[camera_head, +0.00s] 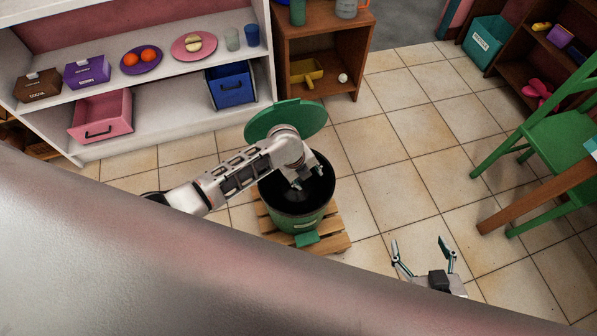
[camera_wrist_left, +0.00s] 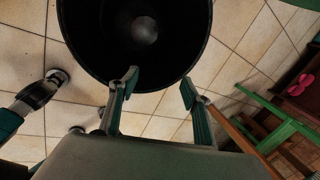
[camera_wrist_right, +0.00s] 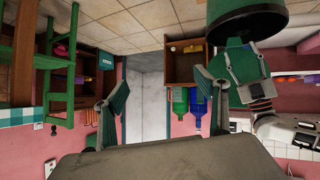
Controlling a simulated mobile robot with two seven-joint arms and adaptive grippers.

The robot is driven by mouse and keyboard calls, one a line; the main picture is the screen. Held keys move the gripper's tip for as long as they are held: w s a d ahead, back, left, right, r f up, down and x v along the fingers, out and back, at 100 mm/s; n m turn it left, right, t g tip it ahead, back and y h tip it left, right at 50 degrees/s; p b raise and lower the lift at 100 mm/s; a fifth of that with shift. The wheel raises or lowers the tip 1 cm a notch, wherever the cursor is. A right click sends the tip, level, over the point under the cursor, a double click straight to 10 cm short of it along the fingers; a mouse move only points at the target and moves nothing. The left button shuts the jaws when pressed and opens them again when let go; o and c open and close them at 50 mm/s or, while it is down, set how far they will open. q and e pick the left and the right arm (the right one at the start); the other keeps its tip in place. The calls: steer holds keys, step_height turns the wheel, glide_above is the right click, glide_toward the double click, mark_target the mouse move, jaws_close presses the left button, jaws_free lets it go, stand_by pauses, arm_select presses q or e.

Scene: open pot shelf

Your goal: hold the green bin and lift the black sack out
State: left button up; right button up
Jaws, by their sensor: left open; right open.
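The green bin (camera_head: 300,222) stands upright with its green lid (camera_head: 270,122) raised at the back. The black sack (camera_head: 318,190) lines it and covers its rim; its round mouth fills the top of the left wrist view (camera_wrist_left: 100,40). My left gripper (camera_head: 298,184) is over the bin's mouth, partly hidden by its own wrist. In the left wrist view its fingers (camera_wrist_left: 158,82) are open near the black rim, with nothing visibly held. My right gripper (camera_head: 422,248) is open and empty, to the right of the bin and apart from it. Part of the bin shows in the right wrist view (camera_wrist_right: 245,12).
The bin stands on a wooden pallet (camera_head: 337,232), its green pedal (camera_head: 306,239) at the front. A white shelf (camera_head: 170,120) and a wooden cabinet (camera_head: 322,20) stand behind. A green chair (camera_head: 550,150) and table edge (camera_head: 540,195) are at the right. Tiled floor (camera_head: 400,170) between is clear.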

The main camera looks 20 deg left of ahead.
arm_select(q)
steer(key=a+f+m+b, duration=0.1)
steer(key=w+a+f+m+g+y+b, duration=0.1)
steer(key=f+m, duration=0.1)
steer(key=w+a+f+m+g+b, duration=0.1)
steer(key=m, duration=0.1)
steer(key=shift+a+f+y, duration=0.2)
steer(key=shift+a+y, duration=0.15)
steer(key=shift+y, duration=0.05)
steer(key=shift+w+a+m+g+b, duration=0.35)
steer(key=shift+a+m, duration=0.25)
steer(key=shift+m, duration=0.3)
steer(key=b, duration=0.3)
glide_above(296, 195)
steer(key=w, duration=0.3)
steer(key=f, duration=0.4)
steer(key=a+f, duration=0.1)
steer(key=f, duration=0.1)
steer(key=shift+s+f, duration=0.25)
steer(key=shift+f, duration=0.1)
steer(key=shift+w+f, duration=0.2)
steer(key=shift+f, duration=0.25)
arm_select(e)
steer(key=shift+g, duration=0.4)
steer(key=f, duration=0.1)
steer(key=s+a+f, duration=0.1)
steer(key=f, duration=0.3)
steer(key=shift+s+a+f, duration=0.2)
steer(key=shift+s+a, duration=0.05)
steer(key=shift+s, duration=0.1)
